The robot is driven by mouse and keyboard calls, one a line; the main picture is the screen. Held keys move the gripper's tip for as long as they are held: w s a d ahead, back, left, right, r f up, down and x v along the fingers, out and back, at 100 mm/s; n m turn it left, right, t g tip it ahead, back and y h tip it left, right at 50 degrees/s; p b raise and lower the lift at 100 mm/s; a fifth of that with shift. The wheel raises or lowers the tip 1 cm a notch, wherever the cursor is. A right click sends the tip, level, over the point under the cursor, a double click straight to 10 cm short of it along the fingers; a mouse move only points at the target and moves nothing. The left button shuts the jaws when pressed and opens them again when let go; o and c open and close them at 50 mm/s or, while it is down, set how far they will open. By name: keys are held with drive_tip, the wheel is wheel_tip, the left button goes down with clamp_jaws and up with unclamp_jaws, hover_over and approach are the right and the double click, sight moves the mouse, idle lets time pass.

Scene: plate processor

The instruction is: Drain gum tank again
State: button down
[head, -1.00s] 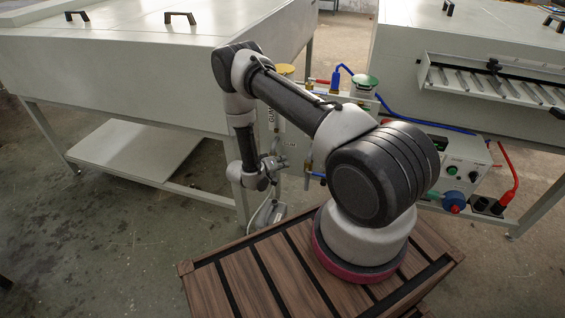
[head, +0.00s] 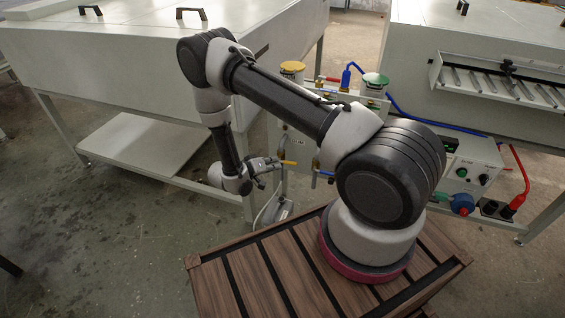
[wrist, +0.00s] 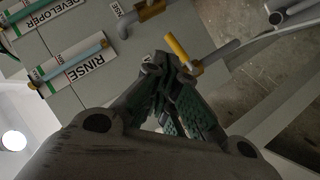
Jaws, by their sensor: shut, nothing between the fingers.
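The tank unit stands between the two machines, with a yellow-capped container (head: 292,68) and a green-capped container (head: 375,82) on top. A yellow valve handle (head: 289,162) sticks out low on its front, below a partly hidden label that seems to read GUM. My gripper (head: 274,163) is beside this handle, to its left. In the wrist view my gripper (wrist: 166,62) is shut and empty, its fingertips close to the yellow handle (wrist: 177,47); I cannot tell whether they touch.
A blue valve handle (head: 324,173) sits to the right. RINSE (wrist: 85,66) and DEVELOPER (wrist: 46,12) labels show in the wrist view. A machine leg (head: 248,205) stands close to my gripper. A control box (head: 470,165) with red and blue fittings is at the right.

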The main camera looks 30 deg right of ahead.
drive_tip(key=w+d+r+m+g+y, duration=0.2)
drive_tip(key=d+r+m+g+y, duration=0.35)
drive_tip(key=d+r, duration=0.75)
drive_tip(key=w+a+f+t+y, duration=0.2)
drive_tip(key=w+a+f+y, duration=0.1)
drive_tip(key=a+y, duration=0.25)
drive_tip(key=shift+n+h, duration=0.35)
drive_tip(key=shift+h, duration=0.15)
drive_tip(key=x, duration=1.4)
drive_tip(key=shift+s+a+f, duration=0.15)
drive_tip(key=shift+s, duration=0.1)
drive_tip(key=shift+s+d+f, duration=0.1)
drive_tip(key=shift+s+f, duration=0.05)
drive_tip(key=shift+f, duration=0.25)
drive_tip(key=shift+s+d+f, duration=0.15)
drive_tip(key=shift+s+f, duration=0.05)
drive_tip(key=shift+f, duration=0.2)
